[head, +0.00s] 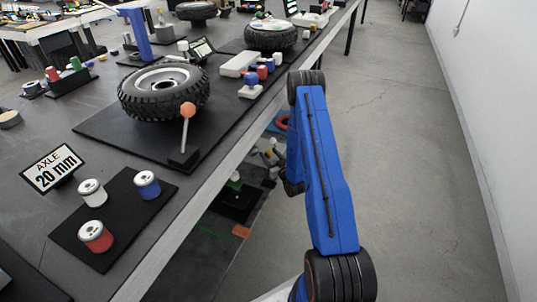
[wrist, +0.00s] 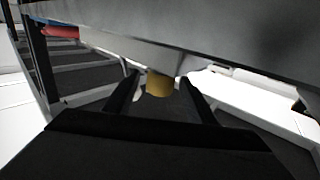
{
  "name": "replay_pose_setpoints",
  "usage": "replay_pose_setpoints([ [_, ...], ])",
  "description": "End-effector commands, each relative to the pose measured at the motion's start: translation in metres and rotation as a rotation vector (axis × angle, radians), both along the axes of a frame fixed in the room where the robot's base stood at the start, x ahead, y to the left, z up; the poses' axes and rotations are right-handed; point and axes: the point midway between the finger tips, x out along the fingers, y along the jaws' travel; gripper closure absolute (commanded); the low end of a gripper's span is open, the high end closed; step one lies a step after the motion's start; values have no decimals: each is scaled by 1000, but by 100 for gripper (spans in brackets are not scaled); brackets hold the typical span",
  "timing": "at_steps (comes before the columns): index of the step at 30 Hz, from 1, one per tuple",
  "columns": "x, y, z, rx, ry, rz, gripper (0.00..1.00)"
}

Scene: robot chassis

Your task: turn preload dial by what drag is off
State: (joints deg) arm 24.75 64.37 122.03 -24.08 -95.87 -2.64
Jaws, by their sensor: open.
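No part is clearly marked as the preload dial. In the wrist view, a short yellow cylinder (wrist: 159,84) hangs below a grey underside; I cannot tell whether it is the dial. My gripper (wrist: 160,79) is open, its two dark fingers standing to either side of the cylinder in the picture. Contact and depth are unclear. In the head view my gripper is hidden; my blue arm is beside the table edge. A wheel with a black tyre (head: 135,101) lies on a black mat (head: 99,125), beside an orange-balled lever (head: 187,111). A small tilted display (head: 201,50) stands behind it; its reading is illegible.
An "AXLE 20 mm" sign (head: 52,169) stands near a black board (head: 137,219) with white, blue and red-sided cylinders. More wheels and small parts line the table (head: 200,217). Clear floor (head: 400,150) lies to the right, then a white wall (head: 485,110).

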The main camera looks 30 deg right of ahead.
Motion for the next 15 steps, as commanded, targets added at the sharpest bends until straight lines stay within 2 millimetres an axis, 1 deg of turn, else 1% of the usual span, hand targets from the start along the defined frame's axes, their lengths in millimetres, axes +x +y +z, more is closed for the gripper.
replay_pose_setpoints([
  [1, 4, 1, 0, 0, -1, 1, 49],
  [5, 11, 0, 0, 0, 0, 1, 49],
  [14, 13, 0, 0, 1, 1, 0, 49],
  [15, 13, 0, 0, 1, 0, 0, 56],
])
